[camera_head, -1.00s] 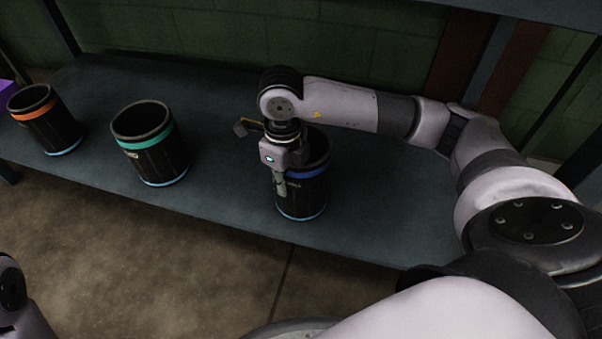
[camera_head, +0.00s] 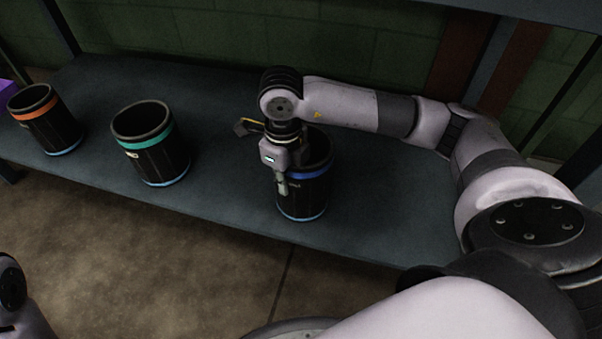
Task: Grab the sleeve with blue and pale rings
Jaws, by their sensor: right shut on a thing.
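The sleeve with blue and pale rings (camera_head: 305,197) is a black open cylinder standing upright on the shelf, right of the picture's middle. It has a blue ring near the top and a pale ring at the base. My right gripper (camera_head: 283,182) is at its left rim, pointing down, shut on the sleeve's wall. One finger shows outside the wall; the other is hidden. Part of the sleeve's rim is hidden behind the gripper. My left arm shows only a small part at the lower left, and its gripper is not in view.
A sleeve with a teal ring (camera_head: 158,160) stands to the left on the same grey shelf (camera_head: 225,190). A sleeve with an orange ring (camera_head: 52,130) stands farther left, beside a purple object (camera_head: 5,92). A green block wall (camera_head: 240,40) is behind. Shelf right of the blue-ringed sleeve is clear.

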